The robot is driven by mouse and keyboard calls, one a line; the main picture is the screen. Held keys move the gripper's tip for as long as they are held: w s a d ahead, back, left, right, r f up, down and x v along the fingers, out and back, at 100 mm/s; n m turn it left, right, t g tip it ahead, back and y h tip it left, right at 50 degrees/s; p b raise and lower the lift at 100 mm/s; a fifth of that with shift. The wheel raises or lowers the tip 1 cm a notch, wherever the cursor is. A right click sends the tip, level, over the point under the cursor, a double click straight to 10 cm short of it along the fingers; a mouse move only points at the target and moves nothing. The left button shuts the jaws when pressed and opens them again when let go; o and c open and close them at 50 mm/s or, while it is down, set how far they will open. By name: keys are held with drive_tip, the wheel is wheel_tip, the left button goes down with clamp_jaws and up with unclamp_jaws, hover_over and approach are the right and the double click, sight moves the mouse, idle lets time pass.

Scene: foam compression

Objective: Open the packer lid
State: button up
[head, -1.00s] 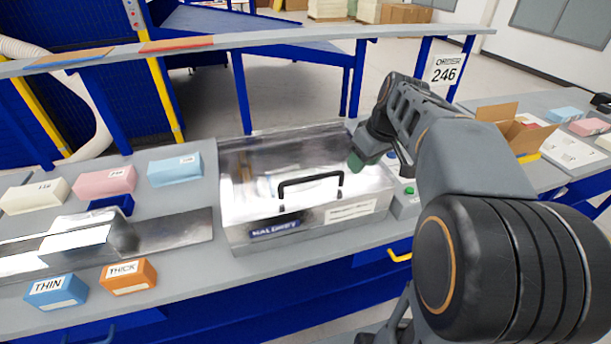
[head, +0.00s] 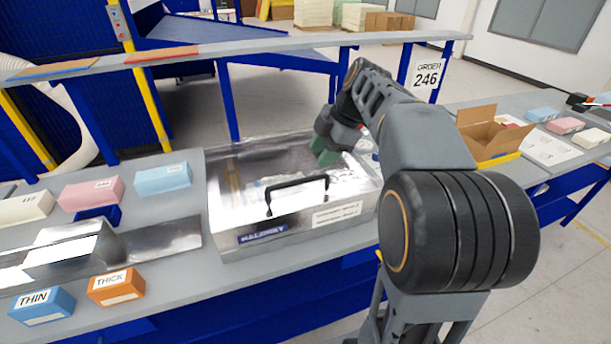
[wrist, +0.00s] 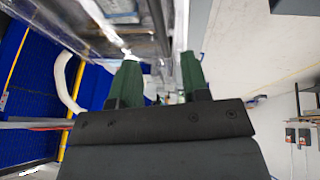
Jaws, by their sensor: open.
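The packer is a silver metal box on the grey bench, its shiny lid (head: 235,175) lying shut. A black bar handle (head: 298,190) stands on the lid's front part, and a blue name label (head: 263,234) is on the front face. My gripper (head: 328,158) has green fingers and is over the lid's back right part, behind the handle and apart from it. In the wrist view the two green fingers (wrist: 158,75) are spread with nothing between them. Whether the fingertips touch the lid cannot be told.
Blue THIN (head: 42,305) and orange THICK (head: 116,287) blocks lie at the front left. Cream, pink (head: 92,193) and light blue (head: 163,179) blocks lie behind them. A raised shelf (head: 250,52) runs behind the packer. An open carton (head: 490,135) stands at the right.

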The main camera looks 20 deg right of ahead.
sight(305, 179)
drive_tip(key=x, duration=0.8)
drive_tip(key=shift+f+p, duration=0.15)
drive_tip(key=shift+p, duration=0.15)
drive_tip(key=shift+c, duration=0.3)
clamp_jaws()
drive_tip(key=shift+a, duration=0.1)
